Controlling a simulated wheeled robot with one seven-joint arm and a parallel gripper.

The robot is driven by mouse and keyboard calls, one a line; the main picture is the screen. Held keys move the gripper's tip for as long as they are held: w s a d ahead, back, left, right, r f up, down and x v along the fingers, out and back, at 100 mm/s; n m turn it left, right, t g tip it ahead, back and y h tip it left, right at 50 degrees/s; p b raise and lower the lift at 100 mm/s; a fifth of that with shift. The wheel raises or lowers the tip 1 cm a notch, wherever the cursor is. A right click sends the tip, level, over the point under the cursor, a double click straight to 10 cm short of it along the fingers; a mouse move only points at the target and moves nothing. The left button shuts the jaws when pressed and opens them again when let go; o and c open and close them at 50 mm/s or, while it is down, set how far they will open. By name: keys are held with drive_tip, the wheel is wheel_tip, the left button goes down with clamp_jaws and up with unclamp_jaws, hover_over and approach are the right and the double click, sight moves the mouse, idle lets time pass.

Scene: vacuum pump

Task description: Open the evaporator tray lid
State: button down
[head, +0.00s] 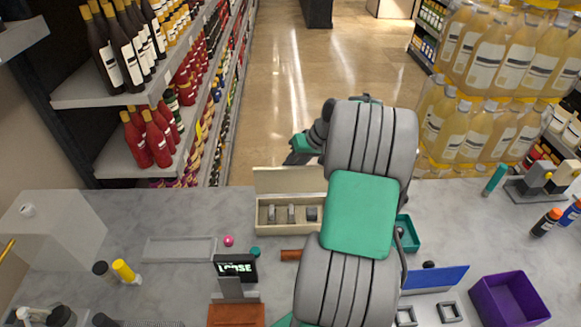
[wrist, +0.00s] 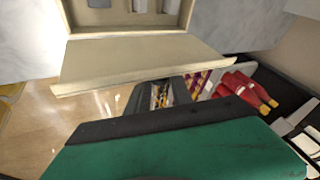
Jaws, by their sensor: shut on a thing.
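The beige evaporator tray (head: 262,222) sits at the back edge of the grey counter, its compartments with several grey parts exposed. Its lid (head: 290,181) stands raised along the tray's back side. In the wrist view the tray (wrist: 92,19) is at the top and the lid (wrist: 145,62) extends from it towards the camera. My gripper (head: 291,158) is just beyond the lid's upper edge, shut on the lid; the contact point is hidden. Its green and dark body (wrist: 180,130) fills the bottom of the wrist view. My arm covers the area right of the tray.
A small teal box (head: 409,238) is partly behind my arm. A purple bin (head: 510,302), a blue panel (head: 436,279) and a display stand (head: 236,268) are on the counter. A grey flat tray (head: 180,250) lies at left. Open floor is behind the counter.

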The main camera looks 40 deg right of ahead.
drive_tip(key=shift+w+d+f, duration=0.1)
drive_tip(key=shift+w+d, duration=0.35)
drive_tip(key=c, duration=1.4)
unclamp_jaws()
drive_tip(key=shift+s+f, duration=0.1)
drive_tip(key=shift+f, duration=0.05)
drive_tip(key=shift+o, duration=1.3)
drive_tip(key=shift+a, duration=0.15)
drive_tip(key=p+v, duration=0.3)
drive_tip(key=v, duration=0.4)
drive_tip(key=shift+r, duration=0.4)
drive_tip(key=shift+s, duration=0.15)
